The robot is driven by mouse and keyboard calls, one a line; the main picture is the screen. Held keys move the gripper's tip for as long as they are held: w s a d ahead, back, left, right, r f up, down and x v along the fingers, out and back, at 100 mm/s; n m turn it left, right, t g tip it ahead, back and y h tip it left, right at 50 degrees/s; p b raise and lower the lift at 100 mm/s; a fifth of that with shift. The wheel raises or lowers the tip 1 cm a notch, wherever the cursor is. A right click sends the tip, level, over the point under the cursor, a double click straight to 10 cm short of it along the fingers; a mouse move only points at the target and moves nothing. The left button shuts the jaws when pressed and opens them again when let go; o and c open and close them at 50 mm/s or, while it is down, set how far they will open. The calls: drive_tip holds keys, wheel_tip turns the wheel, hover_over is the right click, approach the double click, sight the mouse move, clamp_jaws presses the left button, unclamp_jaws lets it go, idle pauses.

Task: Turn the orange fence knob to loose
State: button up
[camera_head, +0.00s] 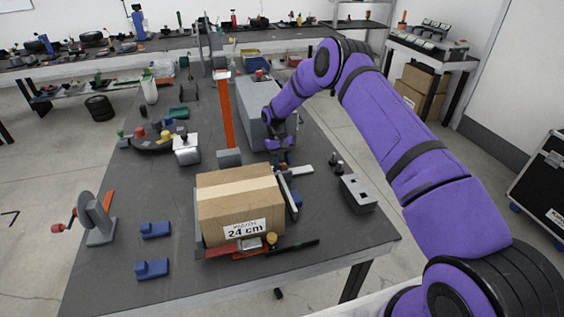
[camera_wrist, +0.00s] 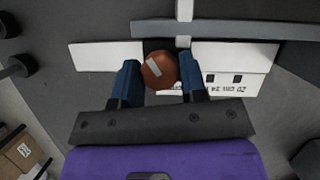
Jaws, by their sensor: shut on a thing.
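The orange fence knob (camera_wrist: 160,72) is round, with a pale mark on top running diagonally. In the wrist view it sits between the two blue fingers of my gripper (camera_wrist: 161,80), which is shut on it. It stands beside a grey fence bar (camera_wrist: 230,32) and a white scale plate (camera_wrist: 225,84) with printed numbers, partly hidden by the fingers. In the head view my gripper (camera_head: 281,156) is low over the bench behind the cardboard box, and I cannot make out the knob there. The fence (camera_head: 288,190) runs along the box's right side.
The cardboard box (camera_head: 238,208) marked 24 cm stands in front of my gripper. A grey block with holes (camera_head: 357,194) is to the right. Blue blocks (camera_head: 154,229) and a grey wheel with a crank (camera_head: 97,218) are at the left. The bench's front right corner is bare.

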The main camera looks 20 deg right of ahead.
drive_tip(key=shift+n, duration=0.5)
drive_tip(key=shift+r+h, duration=0.1)
drive_tip(key=shift+h, duration=0.2)
drive_tip(key=o, duration=0.9)
drive_tip(key=shift+c, duration=0.2)
drive_tip(key=v, duration=1)
drive_tip(key=shift+r, duration=0.35)
drive_tip(key=shift+w+a, duration=0.1)
drive_tip(key=shift+w, duration=0.05)
